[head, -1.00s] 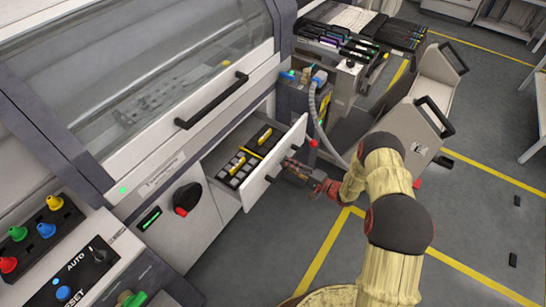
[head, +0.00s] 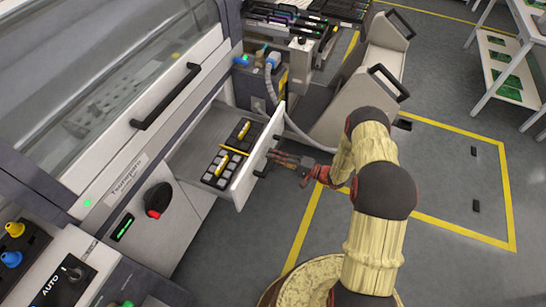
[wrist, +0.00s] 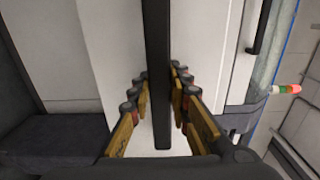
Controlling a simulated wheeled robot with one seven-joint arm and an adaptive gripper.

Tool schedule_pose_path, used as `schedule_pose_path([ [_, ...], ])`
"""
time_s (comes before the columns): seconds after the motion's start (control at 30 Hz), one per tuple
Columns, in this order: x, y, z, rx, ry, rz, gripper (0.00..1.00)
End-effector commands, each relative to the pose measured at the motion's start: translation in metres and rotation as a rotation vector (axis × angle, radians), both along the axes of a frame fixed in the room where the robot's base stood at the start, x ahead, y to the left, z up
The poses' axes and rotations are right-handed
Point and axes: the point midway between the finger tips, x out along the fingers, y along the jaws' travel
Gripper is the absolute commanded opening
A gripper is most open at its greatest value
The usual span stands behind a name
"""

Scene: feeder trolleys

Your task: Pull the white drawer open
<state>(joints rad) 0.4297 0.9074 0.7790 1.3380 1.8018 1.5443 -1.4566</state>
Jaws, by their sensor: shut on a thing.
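The white drawer (head: 255,165) stands well out from the machine front. Its floor (head: 190,150) is partly bare, and it holds black trays with yellow dividers and grey pieces (head: 222,165). My gripper (head: 280,160) is at the outer face of the drawer, at its dark handle (head: 265,162). In the wrist view the dark handle bar (wrist: 157,50) runs upright between the fingers of my gripper (wrist: 155,92), which are shut on it. The white drawer front (wrist: 110,50) shows behind the bar.
A machine with a clear cover and black handle (head: 165,97) stands behind the drawer. A red-black rotary switch (head: 158,200) is below left. A feeder trolley with black handles (head: 388,82) stands behind my arm. Open grey floor (head: 440,190) lies to the right.

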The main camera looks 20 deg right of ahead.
Motion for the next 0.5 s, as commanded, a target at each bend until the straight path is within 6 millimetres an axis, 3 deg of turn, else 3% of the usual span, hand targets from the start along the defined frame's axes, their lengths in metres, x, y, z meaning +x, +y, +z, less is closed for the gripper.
schedule_pose_path([
  [0.33, 0.0000, 0.0001, -0.0008, -0.001, 0.002, 0.000, 0.37],
  [0.5, 0.0002, 0.0001, -0.0004, -0.001, 0.001, 0.000, 0.38],
])
